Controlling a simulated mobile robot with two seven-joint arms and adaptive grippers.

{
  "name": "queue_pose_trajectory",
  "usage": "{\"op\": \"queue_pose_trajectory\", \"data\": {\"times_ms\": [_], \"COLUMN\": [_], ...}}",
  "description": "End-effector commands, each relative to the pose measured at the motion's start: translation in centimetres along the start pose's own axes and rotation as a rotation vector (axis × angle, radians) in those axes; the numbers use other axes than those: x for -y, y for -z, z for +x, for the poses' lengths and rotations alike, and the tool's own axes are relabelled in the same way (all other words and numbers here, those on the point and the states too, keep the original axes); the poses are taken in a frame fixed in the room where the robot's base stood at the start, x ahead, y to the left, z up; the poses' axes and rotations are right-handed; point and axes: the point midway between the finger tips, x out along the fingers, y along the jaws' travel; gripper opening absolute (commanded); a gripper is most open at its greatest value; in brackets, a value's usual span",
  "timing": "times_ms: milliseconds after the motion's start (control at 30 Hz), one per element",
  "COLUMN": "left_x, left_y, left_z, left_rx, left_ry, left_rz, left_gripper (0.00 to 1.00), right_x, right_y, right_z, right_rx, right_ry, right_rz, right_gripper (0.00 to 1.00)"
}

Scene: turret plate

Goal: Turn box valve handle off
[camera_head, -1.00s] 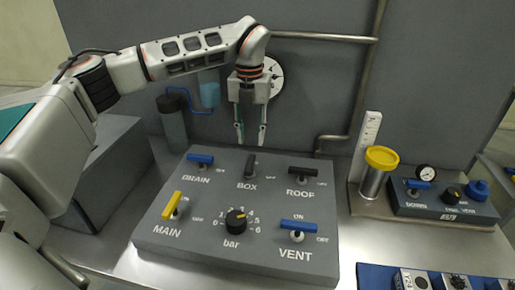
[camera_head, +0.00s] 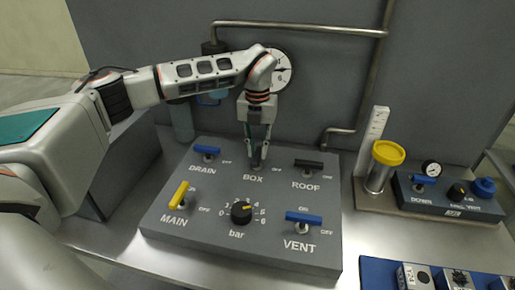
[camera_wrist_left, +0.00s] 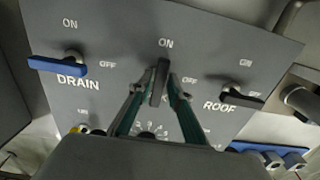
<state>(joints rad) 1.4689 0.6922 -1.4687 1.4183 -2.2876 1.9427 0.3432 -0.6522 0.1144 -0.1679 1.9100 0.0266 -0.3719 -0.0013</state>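The grey valve panel (camera_head: 190,225) carries the BOX valve in its back middle row, between DRAIN and ROOF. In the left wrist view the black BOX handle (camera_wrist_left: 161,80) points toward its ON label. My left gripper (camera_head: 257,160) is down at the BOX valve, its fingers pointing down and mostly hiding the handle in the head view. In the left wrist view my left gripper (camera_wrist_left: 158,95) has one finger on each side of the handle; a gap shows on the left side, so it looks open around it. My right gripper is not in view.
Close by are the blue DRAIN handle (camera_head: 207,150), black ROOF handle (camera_head: 309,163), yellow MAIN handle (camera_head: 180,194), blue VENT handle (camera_head: 303,218) and bar knob (camera_head: 241,212). A round gauge (camera_head: 282,70) and pipes (camera_head: 300,27) are behind. A yellow-topped cylinder (camera_head: 388,153) stands right.

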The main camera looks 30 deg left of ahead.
Motion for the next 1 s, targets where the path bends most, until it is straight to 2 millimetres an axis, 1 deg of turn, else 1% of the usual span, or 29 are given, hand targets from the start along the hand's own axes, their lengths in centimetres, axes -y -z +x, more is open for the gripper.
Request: {"op": "queue_pose_trajectory", "data": {"times_ms": [367,533,767,1000], "left_x": [0.03,0.09,0.25,0.48], "left_y": [0.0,0.01,-0.01,0.04], "left_z": [-0.06,-0.12,-0.16,-0.19], "left_rx": [0.0,0.0,0.001,0.002], "left_ry": [0.0,0.0,-0.001,-0.001], "left_rz": [0.013,0.067,0.226,0.452], "left_gripper": [0.0,0.0,0.0,0.0], "right_x": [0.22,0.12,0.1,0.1], "right_y": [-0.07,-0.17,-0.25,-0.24], "right_z": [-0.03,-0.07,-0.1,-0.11], "right_rx": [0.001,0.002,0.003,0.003], "right_ry": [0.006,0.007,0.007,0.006], "right_rz": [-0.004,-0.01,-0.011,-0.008], "right_gripper": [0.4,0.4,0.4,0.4]}}
